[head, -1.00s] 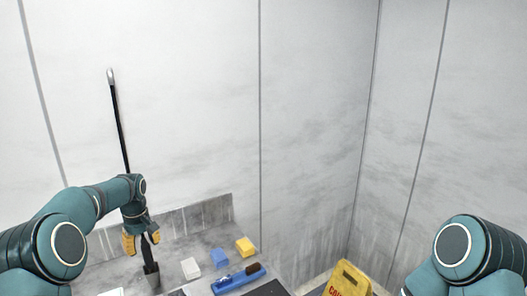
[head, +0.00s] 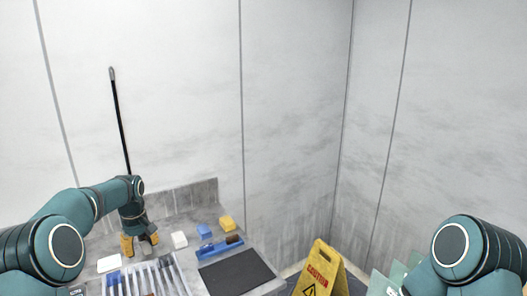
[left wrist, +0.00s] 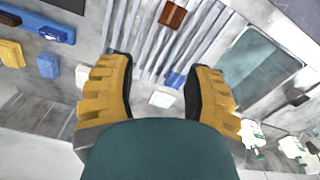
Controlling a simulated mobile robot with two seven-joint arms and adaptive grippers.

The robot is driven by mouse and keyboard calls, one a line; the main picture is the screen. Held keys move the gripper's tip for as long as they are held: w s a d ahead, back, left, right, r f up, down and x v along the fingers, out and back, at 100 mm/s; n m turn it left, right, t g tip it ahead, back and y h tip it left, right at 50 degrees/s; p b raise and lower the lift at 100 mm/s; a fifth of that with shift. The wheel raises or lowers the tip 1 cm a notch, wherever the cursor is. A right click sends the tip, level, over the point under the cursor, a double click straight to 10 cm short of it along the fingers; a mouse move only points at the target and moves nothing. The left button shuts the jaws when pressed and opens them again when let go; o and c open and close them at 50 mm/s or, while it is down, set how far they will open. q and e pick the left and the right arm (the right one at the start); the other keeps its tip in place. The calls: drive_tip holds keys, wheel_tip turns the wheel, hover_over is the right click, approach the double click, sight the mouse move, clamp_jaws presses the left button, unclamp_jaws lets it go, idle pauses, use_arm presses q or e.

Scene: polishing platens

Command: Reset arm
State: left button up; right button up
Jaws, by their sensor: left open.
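My left gripper (head: 140,242), with yellow fingers, hangs over the back left of the grey worktop. In the left wrist view it (left wrist: 157,75) is open, with nothing held between its fingers. My left arm reaches in from the left. A black pole (head: 119,120) with a grey tip rises behind that arm against the wall; its lower end is hidden. My right arm shows only as a shoulder and upper part at the lower right; its gripper is out of view.
A tray of long strips (head: 148,280) lies in front of the gripper. White (head: 179,240), blue (head: 204,230) and yellow (head: 227,222) blocks, a blue brush (head: 219,246) and a dark mat (head: 236,273) lie to its right. A yellow caution sign (head: 321,272) stands beyond the worktop's right end.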

use_arm(q)
drive_tip(key=s+d+f+m+h+b, duration=0.1)
drive_tip(key=s+d+f+m+b, duration=0.15)
drive_tip(key=d+f, duration=0.45)
drive_tip(key=s+d+f+m+t+h+b, duration=0.1)
drive_tip(key=s+d+f, duration=0.3)
drive_tip(key=f, duration=0.5)
drive_tip(key=s+d+f+m+h+b, duration=0.1)
drive_tip(key=s+d+f, duration=0.3)
drive_tip(key=d+f, duration=0.25)
drive_tip(key=s+d+f+m+b, duration=0.1)
drive_tip(key=s+d+f, duration=0.2)
drive_tip(key=s, duration=0.4)
drive_tip(key=s+d+f+m+b, duration=0.1)
drive_tip(key=s+d+f+b, duration=0.1)
drive_tip(key=s, duration=0.5)
drive_tip(key=s+d+f+m+h+b, duration=0.1)
drive_tip(key=s+d+f, duration=0.3)
drive_tip(key=s, duration=0.3)
drive_tip(key=shift+s+f+t, duration=0.15)
drive_tip(key=shift+f+t, duration=0.25)
drive_tip(key=shift+f, duration=0.15)
use_arm(e)
wheel_tip(320, 180, down, 10)
drive_tip(key=s, duration=0.1)
drive_tip(key=shift+r, duration=0.15)
use_arm(q)
drive_tip(key=shift+f, duration=0.1)
use_arm(e)
drive_tip(key=shift+s, duration=0.1)
